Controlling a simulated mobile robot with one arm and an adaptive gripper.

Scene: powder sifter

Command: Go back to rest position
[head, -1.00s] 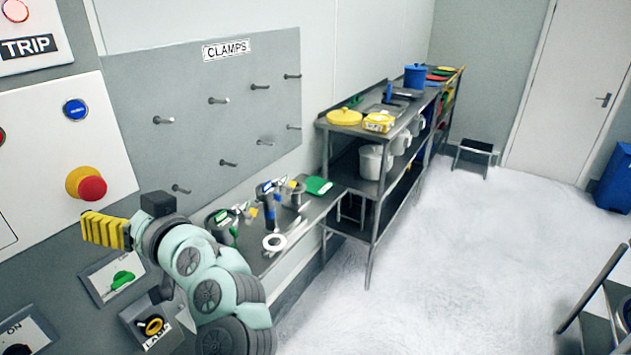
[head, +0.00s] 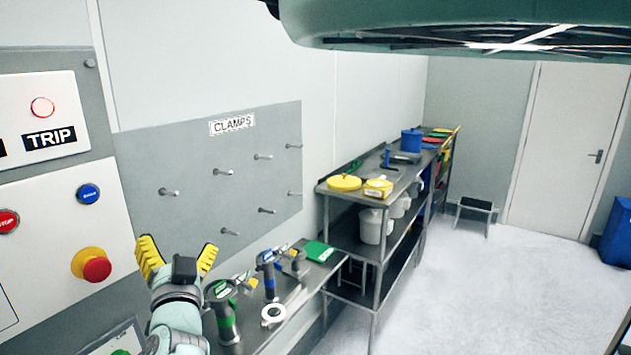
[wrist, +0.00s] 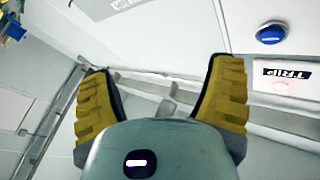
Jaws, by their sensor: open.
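My gripper (head: 178,257) is at the lower left of the head view, in front of the grey wall board and right of the control panel. Its yellow ridged fingers are spread apart with nothing between them. In the wrist view the open gripper (wrist: 162,95) has its two yellow fingers wide apart, with pale wall surfaces beyond them. My arm runs down from it out of the bottom of the head view.
The control panel (head: 45,240) has a red mushroom button (head: 96,269) close left of my gripper. A low bench (head: 312,285) with tools stands to its right. A steel shelf (head: 370,200) stands farther back. The floor (head: 470,300) at right is mostly clear.

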